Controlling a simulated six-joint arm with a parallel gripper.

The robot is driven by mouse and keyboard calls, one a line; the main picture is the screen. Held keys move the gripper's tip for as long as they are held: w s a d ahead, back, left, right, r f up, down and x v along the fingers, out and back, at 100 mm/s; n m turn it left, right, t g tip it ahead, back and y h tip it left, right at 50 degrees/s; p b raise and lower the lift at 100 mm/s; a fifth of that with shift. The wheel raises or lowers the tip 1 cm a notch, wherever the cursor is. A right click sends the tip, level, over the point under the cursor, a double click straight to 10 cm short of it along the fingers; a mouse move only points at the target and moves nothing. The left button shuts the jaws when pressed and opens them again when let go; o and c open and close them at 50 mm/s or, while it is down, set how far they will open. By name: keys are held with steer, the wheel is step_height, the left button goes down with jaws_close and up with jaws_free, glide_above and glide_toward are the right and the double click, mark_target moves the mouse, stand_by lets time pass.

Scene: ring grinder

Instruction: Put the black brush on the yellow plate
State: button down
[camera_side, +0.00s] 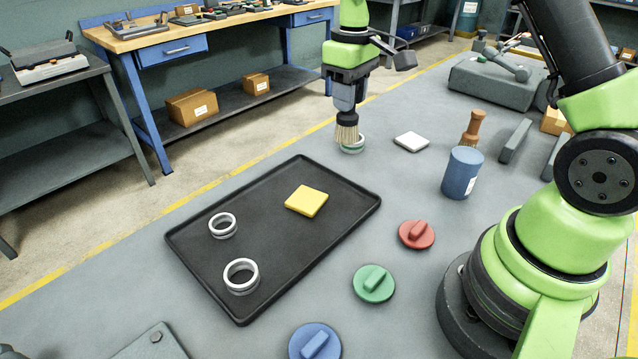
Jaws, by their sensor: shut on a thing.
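My gripper (347,103) is at the top middle, pointing down and shut on the black brush (347,118). The brush hangs upright with its pale bristles down; its upper part is hidden between the fingers. The bristle ends are right at a ring with a green band (353,147) on the table; I cannot tell if they touch it. The yellow plate (306,200) lies flat and bare in the right part of the black tray (285,266), nearer the camera and left of my gripper.
Two silver rings (240,276) stand in the tray's left part. A white block (411,141), a blue cylinder (462,172) and a wooden-handled brush (472,128) stand to the right. Red (417,234), green (374,283) and blue (315,343) knobbed discs lie right of and below the tray.

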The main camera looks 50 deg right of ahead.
steer(key=w+a+n, duration=0.1)
steer(key=a, duration=0.9)
step_height(320, 180, down, 9)
steer(key=shift+w+d+f, duration=0.1)
steer(key=shift+w+d, duration=0.05)
steer(key=c, duration=0.9)
jaws_free()
steer(key=shift+f, duration=0.1)
steer(key=shift+o, duration=0.2)
